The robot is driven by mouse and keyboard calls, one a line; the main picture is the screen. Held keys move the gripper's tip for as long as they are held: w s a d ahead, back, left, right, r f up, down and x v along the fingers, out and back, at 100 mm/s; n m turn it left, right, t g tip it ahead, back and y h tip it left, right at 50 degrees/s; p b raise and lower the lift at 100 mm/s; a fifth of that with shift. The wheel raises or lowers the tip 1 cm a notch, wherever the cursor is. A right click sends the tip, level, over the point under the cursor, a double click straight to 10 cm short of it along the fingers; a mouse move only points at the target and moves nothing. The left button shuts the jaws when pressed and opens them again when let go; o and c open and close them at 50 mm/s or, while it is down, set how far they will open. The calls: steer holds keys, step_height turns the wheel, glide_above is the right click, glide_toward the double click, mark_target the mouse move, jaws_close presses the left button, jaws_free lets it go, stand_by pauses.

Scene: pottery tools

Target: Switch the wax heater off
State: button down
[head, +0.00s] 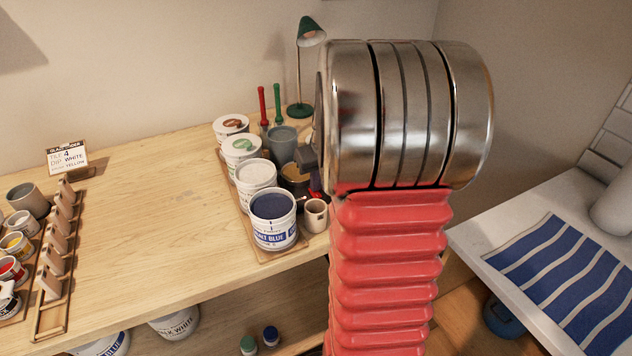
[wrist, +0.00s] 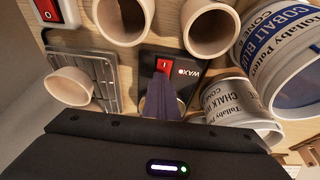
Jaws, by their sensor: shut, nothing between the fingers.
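The wax heater (wrist: 185,63) shows in the wrist view as a dark box front with the word WAX. Its red rocker switch (wrist: 163,66) has a white mark; I cannot tell which way it is set. My gripper (wrist: 162,84) is shut and empty. Its purple-grey fingers reach over the heater front, with the tips at the switch's near edge; whether they touch cannot be told. The fingers hide part of the front. In the head view my arm blocks much of the heater's area, and my dark gripper (head: 308,160) shows only partly.
In the wrist view a second red switch (wrist: 46,9) sits on a white block beside a ribbed metal tray (wrist: 96,66). Clay cups (wrist: 208,24) and a Cobalt Blue bucket (wrist: 288,50) crowd the heater. The table's middle (head: 150,220) is clear in the head view.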

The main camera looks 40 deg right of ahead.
steer(key=shift+s+a+f, duration=0.15)
steer(key=shift+s+a, duration=0.05)
steer(key=shift+s, duration=0.25)
steer(key=shift+s+a+f, duration=0.1)
steer(key=shift+s+a, duration=0.05)
steer(key=shift+s, duration=0.25)
steer(key=shift+r, duration=0.3)
steer(key=v, duration=1.3)
steer(key=shift+d+r, duration=0.15)
steer(key=shift+r, duration=0.15)
steer(key=shift+w, duration=0.2)
